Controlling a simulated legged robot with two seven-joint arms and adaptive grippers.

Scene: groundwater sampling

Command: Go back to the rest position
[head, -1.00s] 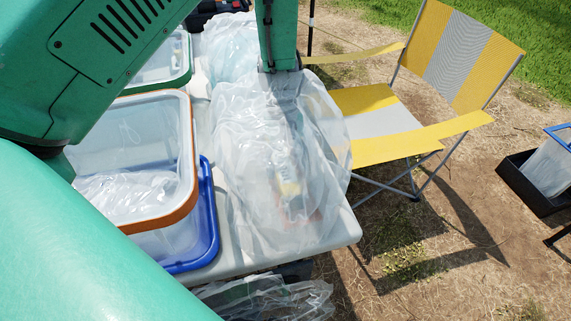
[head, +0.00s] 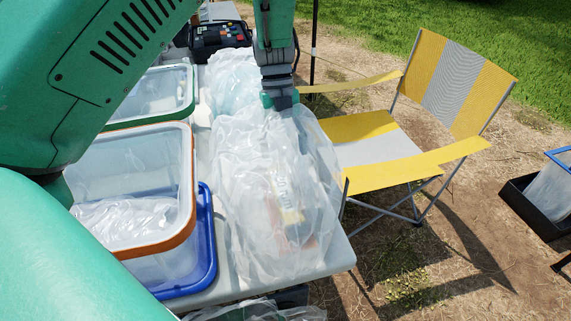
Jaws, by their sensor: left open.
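My left gripper (head: 281,98) points down at the top centre of the head view, at the far end of a clear plastic bag (head: 262,190). It is open, and I see nothing held in it; its fingertips are partly hidden against the bag. The bag lies on the light grey table (head: 318,262), with blurred coloured items inside it. Large green links of my own arm fill the left side of the view. My right gripper does not show.
An orange-rimmed clear bin (head: 140,155) stands by a blue tray (head: 206,240); a green-rimmed bin (head: 155,92) is behind. A dark device (head: 222,38) sits farther back. A yellow and grey folding chair (head: 400,150) stands right of the table. A black box (head: 540,205) is far right.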

